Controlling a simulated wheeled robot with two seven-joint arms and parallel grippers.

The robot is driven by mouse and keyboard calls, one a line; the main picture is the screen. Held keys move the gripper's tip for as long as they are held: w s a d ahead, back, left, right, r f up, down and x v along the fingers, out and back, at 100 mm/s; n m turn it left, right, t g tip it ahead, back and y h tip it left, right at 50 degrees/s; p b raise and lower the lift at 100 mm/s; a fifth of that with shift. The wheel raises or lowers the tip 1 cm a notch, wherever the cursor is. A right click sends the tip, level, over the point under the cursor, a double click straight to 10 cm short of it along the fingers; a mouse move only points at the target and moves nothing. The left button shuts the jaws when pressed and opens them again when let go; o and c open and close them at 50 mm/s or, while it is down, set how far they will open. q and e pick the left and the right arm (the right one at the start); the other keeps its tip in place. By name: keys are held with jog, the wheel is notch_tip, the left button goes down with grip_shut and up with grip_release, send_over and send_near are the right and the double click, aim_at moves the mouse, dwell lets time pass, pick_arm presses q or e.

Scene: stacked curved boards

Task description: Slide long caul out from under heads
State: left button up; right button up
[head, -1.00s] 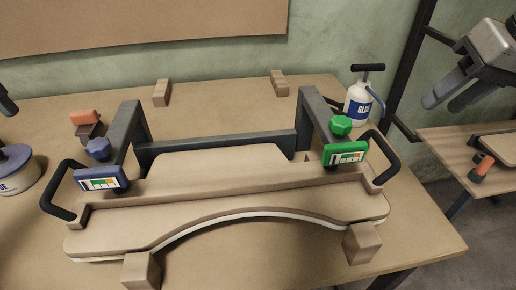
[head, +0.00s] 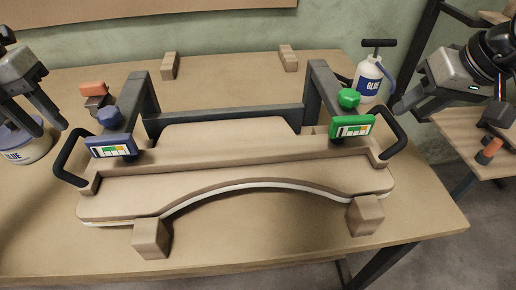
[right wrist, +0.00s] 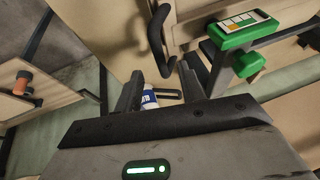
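The long caul (head: 235,152) is a wooden bar lying across the stacked curved boards (head: 240,185), with a black loop handle at each end: left handle (head: 68,160), right handle (head: 393,135). The blue clamp head (head: 112,147) and green clamp head (head: 352,127) sit over its ends; whether they touch it is unclear. My left gripper (head: 50,128) is open and empty, above and left of the left handle. My right gripper (head: 408,108) is open and empty, just beyond the right handle, which also shows in the right wrist view (right wrist: 158,40).
Glue bottle (head: 369,80) stands behind the right handle. A glue pot (head: 25,148) is below my left gripper. Wooden blocks (head: 151,238) (head: 366,215) stand at the front, two more behind. A side table (head: 475,140) is at right.

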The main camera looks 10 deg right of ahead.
aim_at(66, 144)
pick_arm(q)
jog(key=f, duration=0.3)
jog(key=d+f, duration=0.1)
jog(key=f, duration=0.2)
jog(key=shift+d+f, duration=0.2)
jog(key=shift+f, duration=0.15)
pick_arm(e)
jog(key=x, duration=0.6)
jog(key=shift+w+f, duration=0.2)
jog(key=shift+f, duration=0.1)
pick_arm(q)
grip_shut()
pick_arm(e)
grip_shut()
pick_arm(q)
jog(key=shift+r, duration=0.1)
pick_arm(e)
jog(key=shift+r, duration=0.1)
